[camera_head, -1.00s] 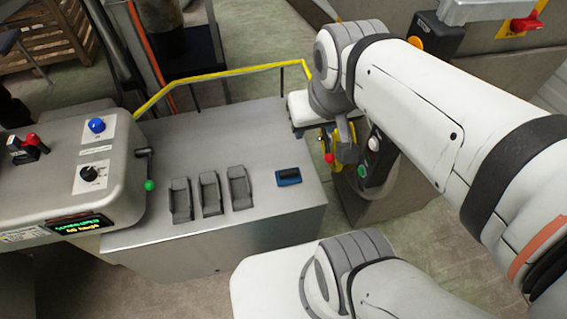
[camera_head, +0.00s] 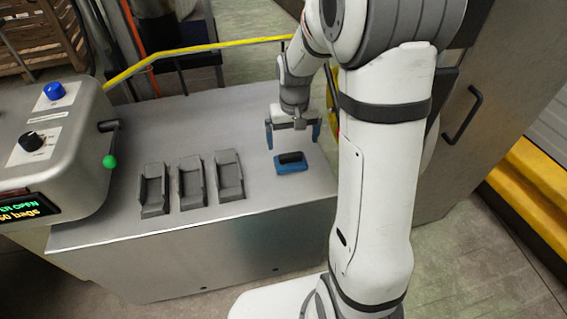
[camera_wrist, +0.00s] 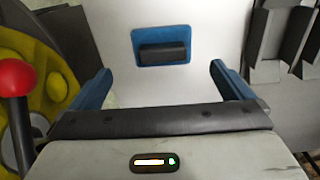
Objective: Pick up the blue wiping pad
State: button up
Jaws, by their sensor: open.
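The blue wiping pad (camera_head: 291,164) lies flat on the grey metal table near its right end, with a dark grip block on top. In the wrist view the pad (camera_wrist: 161,58) is ahead of the jaws, roughly centred between them. My gripper (camera_head: 293,142) hangs over the table just behind the pad and above it, with blue fingers spread apart. In the wrist view my gripper (camera_wrist: 160,78) is open and empty, and its fingers are apart from the pad.
Several grey holders (camera_head: 189,181) stand in a row left of the pad. A control box (camera_head: 50,135) with a blue button and green-tipped lever is at the left. A yellow rail (camera_head: 195,48) runs along the back. A red knob (camera_wrist: 16,77) shows at the wrist view's left edge.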

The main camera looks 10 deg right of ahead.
aim_at(291, 155)
jog(key=f, duration=0.6)
jog(key=f+b, duration=0.1)
jog(key=f, duration=0.2)
jog(key=shift+w+a, duration=0.15)
jog(key=shift+w, duration=0.1)
jog(key=shift+r, duration=0.1)
jog(key=shift+c, duration=0.3)
jog(key=c, duration=0.8)
